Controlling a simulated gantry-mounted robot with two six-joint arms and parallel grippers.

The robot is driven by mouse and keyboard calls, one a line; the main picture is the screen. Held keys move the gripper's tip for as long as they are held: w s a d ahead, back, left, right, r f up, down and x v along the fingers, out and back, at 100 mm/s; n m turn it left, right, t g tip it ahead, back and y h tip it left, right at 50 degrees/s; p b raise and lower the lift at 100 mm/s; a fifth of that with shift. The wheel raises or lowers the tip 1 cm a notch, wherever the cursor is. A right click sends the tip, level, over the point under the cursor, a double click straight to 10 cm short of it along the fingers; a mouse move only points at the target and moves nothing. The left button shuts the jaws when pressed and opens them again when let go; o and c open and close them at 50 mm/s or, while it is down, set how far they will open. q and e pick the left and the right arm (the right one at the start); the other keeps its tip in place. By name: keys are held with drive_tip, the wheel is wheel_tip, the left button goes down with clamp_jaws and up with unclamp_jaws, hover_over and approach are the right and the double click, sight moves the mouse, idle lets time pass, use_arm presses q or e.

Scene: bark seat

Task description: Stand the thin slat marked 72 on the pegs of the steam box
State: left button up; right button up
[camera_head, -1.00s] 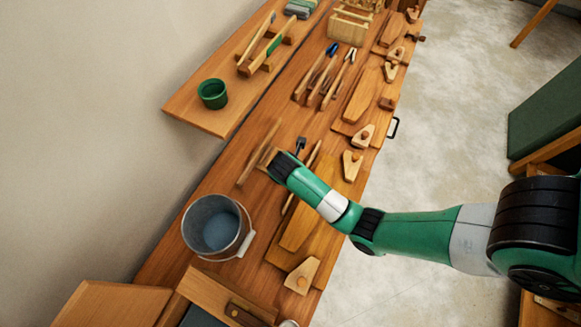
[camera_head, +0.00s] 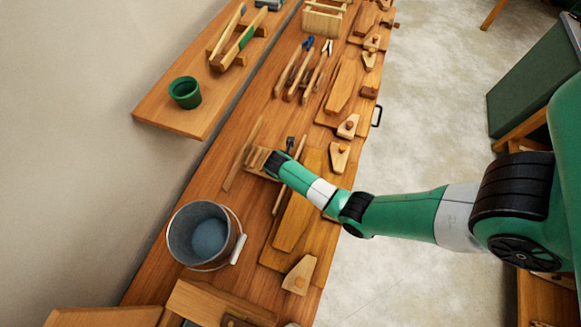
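My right gripper (camera_head: 277,163) is over the middle of the long bench, its arm coming in from the right. Its wrist hides its fingertips. Just left of it a long thin wooden slat (camera_head: 243,153) runs along the bench; I cannot read any mark on it or tell whether the gripper touches it. A small light wooden piece (camera_head: 257,160) shows between slat and gripper. Another thin strip (camera_head: 279,196) lies just below the gripper. I cannot identify the steam box or its pegs for certain. My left gripper is not in view.
A metal bucket (camera_head: 201,236) stands on the bench at lower left. A green pot (camera_head: 185,92) stands on the side shelf (camera_head: 160,112). Wooden forms (camera_head: 293,225) and clamp blocks (camera_head: 299,275) line the right side. A slatted wooden box (camera_head: 322,20) stands at the far end.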

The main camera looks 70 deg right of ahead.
drive_tip(key=shift+f, duration=0.15)
idle(0.6)
clamp_jaws()
idle(1.4)
